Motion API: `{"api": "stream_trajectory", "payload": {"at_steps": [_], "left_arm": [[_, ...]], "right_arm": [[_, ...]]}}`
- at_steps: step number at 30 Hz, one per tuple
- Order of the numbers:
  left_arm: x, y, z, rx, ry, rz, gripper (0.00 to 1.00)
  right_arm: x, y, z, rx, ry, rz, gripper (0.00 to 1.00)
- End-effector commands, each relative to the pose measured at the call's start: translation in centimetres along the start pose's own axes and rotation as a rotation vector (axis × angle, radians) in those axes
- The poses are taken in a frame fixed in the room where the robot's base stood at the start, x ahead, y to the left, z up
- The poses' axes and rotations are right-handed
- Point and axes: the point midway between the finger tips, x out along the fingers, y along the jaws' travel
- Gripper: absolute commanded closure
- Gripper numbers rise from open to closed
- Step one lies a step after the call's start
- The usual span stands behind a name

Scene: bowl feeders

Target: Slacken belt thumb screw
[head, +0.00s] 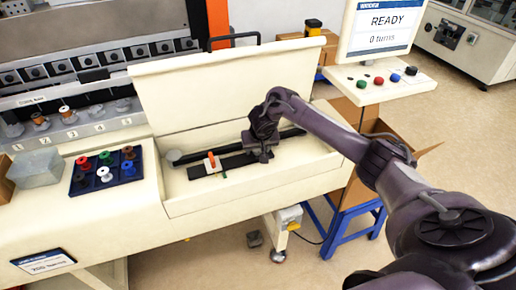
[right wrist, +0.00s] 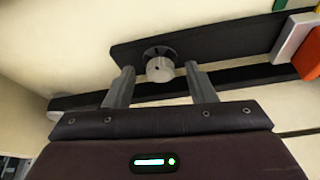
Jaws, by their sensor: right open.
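The thumb screw (right wrist: 159,69) shows in the right wrist view as a small round grey knob on a black bar (right wrist: 225,38). My right gripper (right wrist: 158,75) is open, with one finger on each side of the knob; I cannot tell whether either touches it. In the head view my right gripper (head: 262,154) is low inside the open cream housing (head: 250,188) and hides the knob. A second dark strip, perhaps the belt (right wrist: 235,76), runs alongside the bar. My left gripper is not in view.
An orange part (head: 211,161) stands on the bar left of my gripper. The raised lid (head: 190,92) is behind. A screen (head: 385,28) reads "READY, 0 turns", above several buttons (head: 378,80). A blue spool tray (head: 108,182) sits at left.

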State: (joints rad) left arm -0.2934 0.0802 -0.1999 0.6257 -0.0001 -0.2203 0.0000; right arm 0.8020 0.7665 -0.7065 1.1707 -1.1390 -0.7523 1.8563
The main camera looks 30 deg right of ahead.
Motion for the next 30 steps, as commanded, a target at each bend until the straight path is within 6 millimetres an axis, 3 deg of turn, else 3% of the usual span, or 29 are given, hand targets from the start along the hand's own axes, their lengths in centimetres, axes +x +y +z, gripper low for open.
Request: {"api": "stream_trajectory", "payload": {"at_steps": [3,13,23,30], "left_arm": [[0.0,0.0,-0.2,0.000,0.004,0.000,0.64],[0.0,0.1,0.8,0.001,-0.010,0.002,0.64],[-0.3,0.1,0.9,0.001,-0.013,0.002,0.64],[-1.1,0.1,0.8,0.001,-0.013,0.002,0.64]], "right_arm": [[0.0,0.0,0.0,0.000,0.000,0.000,0.51],[-0.1,0.0,0.0,0.000,0.001,0.000,0.94],[-0.2,0.1,-0.1,-0.043,0.000,-0.018,0.94],[-0.2,0.4,-0.1,-0.176,-0.001,-0.073,0.94]]}}
